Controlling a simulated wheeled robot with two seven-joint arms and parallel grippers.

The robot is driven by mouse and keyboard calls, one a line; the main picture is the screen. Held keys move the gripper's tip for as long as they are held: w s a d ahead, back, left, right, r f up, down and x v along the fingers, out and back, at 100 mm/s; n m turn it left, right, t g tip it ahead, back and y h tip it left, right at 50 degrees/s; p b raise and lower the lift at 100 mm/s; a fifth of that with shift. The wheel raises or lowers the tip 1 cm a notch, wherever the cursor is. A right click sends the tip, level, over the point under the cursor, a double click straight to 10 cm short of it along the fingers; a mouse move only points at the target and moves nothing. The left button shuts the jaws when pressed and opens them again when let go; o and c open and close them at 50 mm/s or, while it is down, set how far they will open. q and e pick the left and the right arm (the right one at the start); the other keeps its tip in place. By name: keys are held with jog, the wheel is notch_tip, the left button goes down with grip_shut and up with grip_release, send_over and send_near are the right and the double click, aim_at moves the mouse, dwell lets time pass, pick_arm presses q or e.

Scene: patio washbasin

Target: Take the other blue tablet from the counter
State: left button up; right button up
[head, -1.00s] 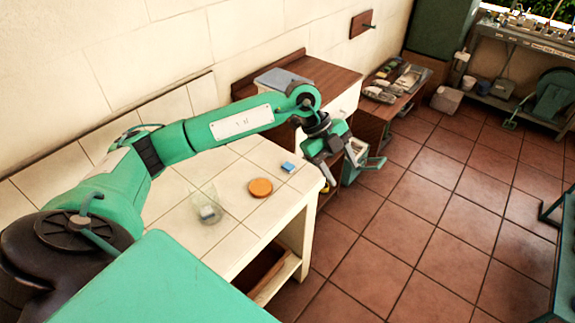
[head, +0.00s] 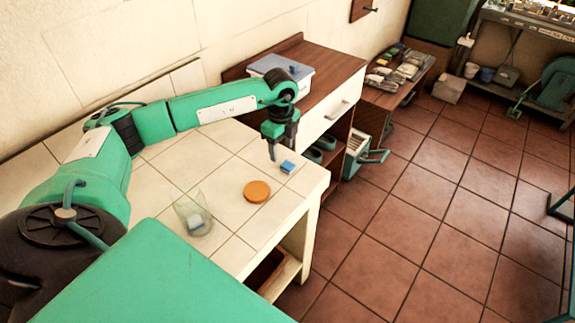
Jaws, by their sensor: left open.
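A small blue tablet (head: 288,167) lies on the white tiled counter (head: 228,163) near its right end. My left gripper (head: 273,156) points down just above and to the left of the tablet, open and empty. A round orange lid (head: 256,191) lies flat on the counter between the jar and the loose tablet. My right gripper is not in view.
A wooden-topped cabinet (head: 335,72) with a white drawer stands behind the counter, bearing a white box with a grey-blue lid (head: 281,70). A low bench (head: 395,75) with several items is farther back. The tiled floor (head: 430,200) at right is clear.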

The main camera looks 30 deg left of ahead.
aim_at(285, 163)
pick_arm(q)
jog(key=shift+d+f, duration=0.2)
jog(key=shift+f, duration=0.3)
jog(key=f, duration=0.1)
jog(key=f+p, duration=0.2)
jog(key=shift+w+d+f, duration=0.2)
jog(key=shift+w+f, duration=0.1)
jog(key=shift+f, duration=0.55)
jog(key=c, duration=1.1)
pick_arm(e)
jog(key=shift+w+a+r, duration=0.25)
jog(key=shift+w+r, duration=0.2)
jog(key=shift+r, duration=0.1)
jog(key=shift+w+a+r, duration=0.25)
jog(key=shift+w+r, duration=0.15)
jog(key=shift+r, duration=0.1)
